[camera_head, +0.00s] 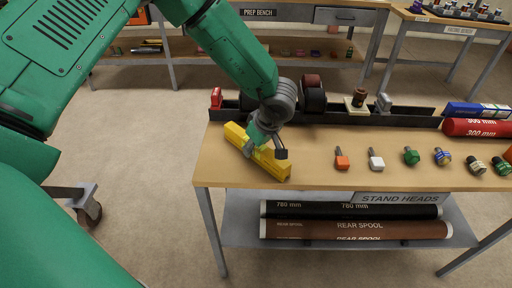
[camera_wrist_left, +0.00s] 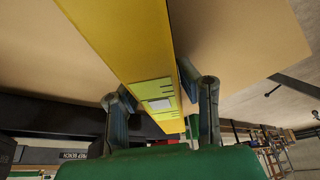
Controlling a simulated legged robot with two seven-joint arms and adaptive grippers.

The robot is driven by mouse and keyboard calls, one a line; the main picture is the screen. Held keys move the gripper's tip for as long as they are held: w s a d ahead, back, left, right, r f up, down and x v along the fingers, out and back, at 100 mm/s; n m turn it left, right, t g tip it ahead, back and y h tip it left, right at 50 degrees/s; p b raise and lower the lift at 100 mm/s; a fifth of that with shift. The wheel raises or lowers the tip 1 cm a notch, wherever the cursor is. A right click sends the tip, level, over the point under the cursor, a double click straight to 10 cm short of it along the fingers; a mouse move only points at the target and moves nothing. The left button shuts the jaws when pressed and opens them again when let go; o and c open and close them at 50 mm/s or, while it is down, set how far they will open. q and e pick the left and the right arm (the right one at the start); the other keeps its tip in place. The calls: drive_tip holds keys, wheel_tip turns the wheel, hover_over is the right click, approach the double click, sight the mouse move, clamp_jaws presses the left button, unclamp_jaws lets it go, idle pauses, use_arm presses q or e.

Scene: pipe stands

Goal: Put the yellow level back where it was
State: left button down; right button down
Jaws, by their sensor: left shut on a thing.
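The yellow level (camera_head: 272,161) is at the left end of the wooden bench, lying at a slant from upper left to lower right. My left gripper (camera_head: 263,145) is shut around its middle. In the left wrist view the level (camera_wrist_left: 128,45) runs between the two fingers of my left gripper (camera_wrist_left: 160,100), with a pale green vial part near them. I cannot tell whether the level touches the bench top or is just above it. My right gripper is not in view.
A black tray (camera_head: 400,117) runs along the bench's back edge, holding several fittings. Orange, white, green and striped stand heads (camera_head: 376,159) stand right of the level. A red 300 mm spool (camera_head: 478,128) lies at the right. Dark spools (camera_head: 350,210) lie on the lower shelf.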

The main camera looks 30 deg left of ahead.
sight(262, 147)
use_arm(q)
drive_tip(key=shift+d+r, duration=0.1)
drive_tip(key=shift+d, duration=1.05)
drive_tip(key=shift+a, duration=0.3)
drive_tip(key=c, duration=1.5)
unclamp_jaws()
drive_tip(key=shift+a+f, duration=0.2)
drive_tip(key=shift+a, duration=0.1)
drive_tip(key=shift+c, duration=0.2)
drive_tip(key=shift+a+f, duration=0.15)
drive_tip(key=shift+a, duration=0.15)
drive_tip(key=shift+d, duration=0.45)
drive_tip(key=o, duration=0.6)
drive_tip(key=shift+d+r, duration=0.2)
drive_tip(key=shift+d, duration=0.05)
drive_tip(key=shift+c, duration=0.2)
drive_tip(key=shift+a, duration=0.3)
drive_tip(key=shift+a+r, duration=0.1)
drive_tip(key=shift+r, duration=0.1)
drive_tip(key=shift+s+d+r, duration=0.1)
drive_tip(key=shift+d+r, duration=0.75)
drive_tip(key=shift+r, duration=0.25)
drive_tip(key=shift+s+r, duration=0.15)
drive_tip(key=shift+r, duration=0.9)
drive_tip(key=shift+s+d+r, duration=0.1)
drive_tip(key=shift+d+r, duration=0.65)
drive_tip(key=shift+r, duration=0.3)
